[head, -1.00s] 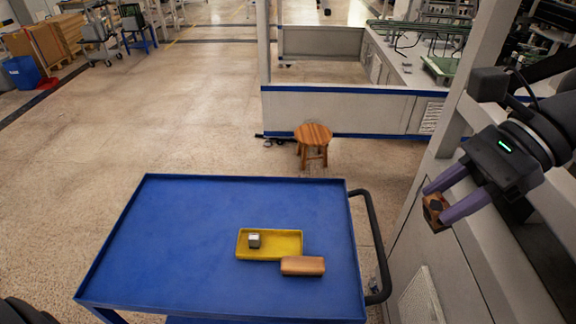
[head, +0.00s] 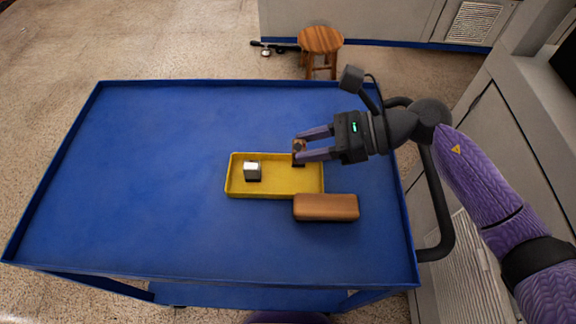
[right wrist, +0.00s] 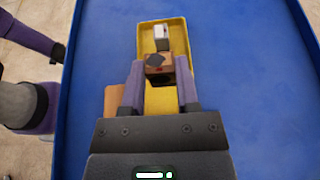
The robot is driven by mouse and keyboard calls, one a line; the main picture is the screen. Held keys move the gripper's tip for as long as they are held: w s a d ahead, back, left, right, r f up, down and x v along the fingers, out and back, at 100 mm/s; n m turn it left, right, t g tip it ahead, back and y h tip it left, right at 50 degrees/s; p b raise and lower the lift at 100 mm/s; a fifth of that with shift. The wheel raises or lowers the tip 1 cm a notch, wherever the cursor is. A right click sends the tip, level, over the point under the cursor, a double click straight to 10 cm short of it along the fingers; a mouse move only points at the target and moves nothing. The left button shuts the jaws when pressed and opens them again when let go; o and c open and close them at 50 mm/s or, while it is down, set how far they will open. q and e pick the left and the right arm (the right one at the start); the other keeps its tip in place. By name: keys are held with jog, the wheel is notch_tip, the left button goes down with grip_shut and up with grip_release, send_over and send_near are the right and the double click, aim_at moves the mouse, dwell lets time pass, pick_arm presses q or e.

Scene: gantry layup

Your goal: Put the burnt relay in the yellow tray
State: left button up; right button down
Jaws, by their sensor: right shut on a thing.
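The burnt relay, a small brown block with a dark patch (right wrist: 158,65), is between the fingers of my right gripper (head: 300,151). My right gripper is shut on it and holds it over the right end of the yellow tray (head: 285,190). In the right wrist view the relay shows above the tray floor, apart from the silver block. In the head view the relay (head: 299,147) is partly hidden by the fingers. My left gripper does not show clearly; only part of my left arm is at the left edge of the right wrist view.
A silver-grey block (head: 252,170) sits in the left part of the tray. A brown wooden block (head: 326,207) lies on the blue cart (head: 150,180), at the tray's front right. The cart's left half is clear. A wooden stool (head: 320,40) stands behind.

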notch_tip(320, 180, down, 6)
jog(key=shift+r+b, duration=0.2)
jog(key=shift+b, duration=0.7)
